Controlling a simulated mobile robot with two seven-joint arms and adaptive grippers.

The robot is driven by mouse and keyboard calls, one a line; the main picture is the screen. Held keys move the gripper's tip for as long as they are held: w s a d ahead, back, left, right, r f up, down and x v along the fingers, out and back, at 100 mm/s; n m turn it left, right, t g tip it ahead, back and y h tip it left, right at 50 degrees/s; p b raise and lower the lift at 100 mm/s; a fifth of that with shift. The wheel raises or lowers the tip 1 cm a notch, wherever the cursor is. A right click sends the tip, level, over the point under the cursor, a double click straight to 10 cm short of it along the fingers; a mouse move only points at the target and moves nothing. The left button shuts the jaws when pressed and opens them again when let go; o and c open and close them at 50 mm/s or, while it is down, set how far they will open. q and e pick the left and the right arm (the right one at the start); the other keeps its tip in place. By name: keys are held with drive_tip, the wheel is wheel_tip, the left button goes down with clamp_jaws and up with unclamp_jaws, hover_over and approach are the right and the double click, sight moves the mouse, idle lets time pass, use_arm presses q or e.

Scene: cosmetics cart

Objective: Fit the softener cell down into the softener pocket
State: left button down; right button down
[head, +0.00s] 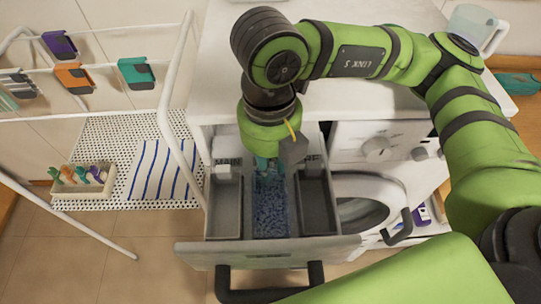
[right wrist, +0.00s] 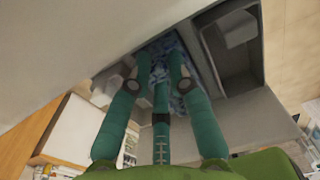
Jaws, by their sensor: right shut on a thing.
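A blue, mottled softener cell (head: 270,205) lies in or just over the middle compartment of the open drawer (head: 265,252), which I take as the softener pocket. Its far end is under my right gripper (head: 268,160), whose teal fingers point down and are closed on it. In the right wrist view the fingers (right wrist: 160,85) reach to the blue cell (right wrist: 159,50). The fingers and wrist hide the far end, and I cannot tell how deep the cell sits. My left gripper is not in view.
A pale compartment (head: 225,205) is left of the cell and a dark one (head: 317,205) right. The drawer handle (head: 268,288) juts forward. A round washer door (head: 362,205) is to the right. A white rack shelf (head: 122,135) with a small bin (head: 85,190) stands left.

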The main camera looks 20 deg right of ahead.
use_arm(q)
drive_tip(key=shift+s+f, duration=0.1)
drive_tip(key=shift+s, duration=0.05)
use_arm(e)
drive_tip(key=shift+f, duration=0.15)
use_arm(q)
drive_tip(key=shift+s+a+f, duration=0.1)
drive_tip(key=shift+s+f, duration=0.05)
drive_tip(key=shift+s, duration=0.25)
use_arm(e)
drive_tip(key=c, duration=1.2)
unclamp_jaws()
drive_tip(key=shift+o, duration=0.2)
drive_tip(key=shift+r, duration=0.25)
use_arm(q)
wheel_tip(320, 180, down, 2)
drive_tip(key=b, duration=0.2)
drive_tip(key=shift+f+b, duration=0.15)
drive_tip(key=shift+b, duration=0.15)
use_arm(e)
wheel_tip(320, 180, up, 12)
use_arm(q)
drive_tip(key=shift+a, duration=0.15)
use_arm(e)
drive_tip(key=shift+a+f, duration=0.1)
